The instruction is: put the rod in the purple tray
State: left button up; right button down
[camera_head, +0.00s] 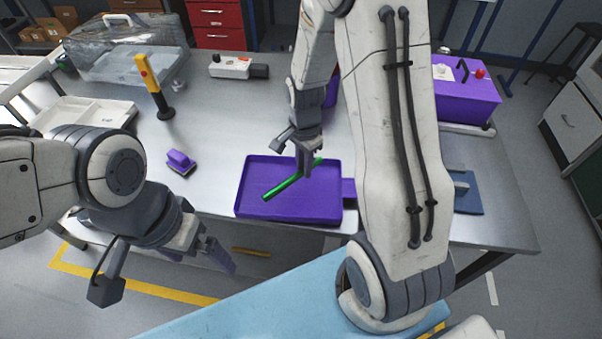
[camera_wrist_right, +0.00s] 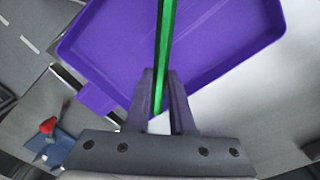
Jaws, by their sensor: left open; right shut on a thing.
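The green rod (camera_head: 281,187) is a thin straight bar held over the purple tray (camera_head: 247,203). My right gripper (camera_head: 305,172) is shut on the rod near its far end. In the right wrist view the rod (camera_wrist_right: 165,45) runs up from between the fingers of the right gripper (camera_wrist_right: 163,100), with the tray (camera_wrist_right: 225,40) behind it. I cannot tell whether the rod touches the tray floor. My left gripper (camera_head: 222,258) is open and empty, in front of the table's near edge, left of the tray.
A purple block (camera_head: 181,160) lies left of the tray. A yellow-handled tool (camera_head: 150,75) stands behind it. A white tray (camera_head: 85,113) and a clear case (camera_head: 125,55) are at the left. A purple box (camera_head: 465,95) and a blue plate (camera_head: 467,195) are at the right.

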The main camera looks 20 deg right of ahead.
aim_at(301, 183)
jog(key=shift+w+a+f, duration=0.2)
jog(key=shift+w+a, duration=0.05)
jog(key=shift+a, duration=0.05)
jog(key=shift+f, duration=2.05)
jog(key=shift+f, duration=0.1)
jog(key=shift+f, duration=0.15)
jog(key=c, duration=0.8)
grip_release()
jog(key=shift+o, duration=0.2)
jog(key=shift+r, duration=0.2)
